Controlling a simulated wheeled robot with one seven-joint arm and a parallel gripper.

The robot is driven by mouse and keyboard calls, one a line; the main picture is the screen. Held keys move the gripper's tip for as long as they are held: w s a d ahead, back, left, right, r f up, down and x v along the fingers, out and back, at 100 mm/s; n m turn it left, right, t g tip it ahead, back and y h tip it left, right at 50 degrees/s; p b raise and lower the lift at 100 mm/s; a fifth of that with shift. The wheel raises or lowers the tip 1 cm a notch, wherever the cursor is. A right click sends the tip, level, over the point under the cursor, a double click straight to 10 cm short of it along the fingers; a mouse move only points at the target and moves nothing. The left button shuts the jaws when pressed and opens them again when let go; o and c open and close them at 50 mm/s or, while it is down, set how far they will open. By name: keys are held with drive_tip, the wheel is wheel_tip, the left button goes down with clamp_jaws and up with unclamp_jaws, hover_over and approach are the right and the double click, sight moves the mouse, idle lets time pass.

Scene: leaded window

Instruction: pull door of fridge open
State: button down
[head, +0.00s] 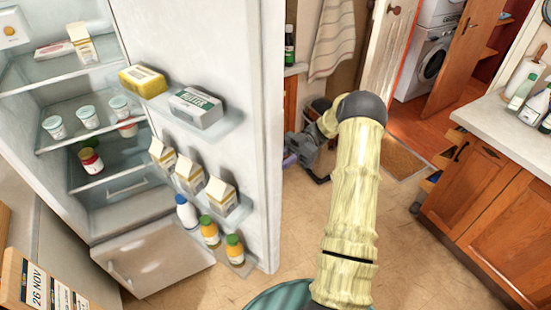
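The white fridge (185,135) fills the left of the head view. Its door (235,60) stands wide open, with its inner face and loaded door shelves turned toward me. The door's outer face and handle are hidden. My pale yellow arm rises from the bottom centre and bends down to the left at a dark joint. My gripper (300,150) is small and dark, just right of the door's free edge. I cannot tell whether it touches the door, or whether its fingers are open or shut.
Butter packs (196,107), cartons (221,193) and bottles (210,232) stand on the door shelves. A freezer drawer (150,255) sits below the fridge space. Wooden cabinets with a pale counter (500,125) stand at right. A doorway with a washing machine (428,62) is behind. Tiled floor (410,255) is free at lower right.

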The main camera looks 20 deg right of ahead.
drive_tip(key=shift+w+d+r+n+g+p, duration=0.1)
drive_tip(key=shift+w+d+n+g+p, duration=0.4)
drive_tip(key=shift+w+d+p, duration=0.5)
drive_tip(key=c, duration=1.3)
unclamp_jaws()
drive_tip(key=shift+c, duration=0.2)
drive_tip(key=shift+d+p, duration=0.1)
drive_tip(key=shift+p, duration=0.25)
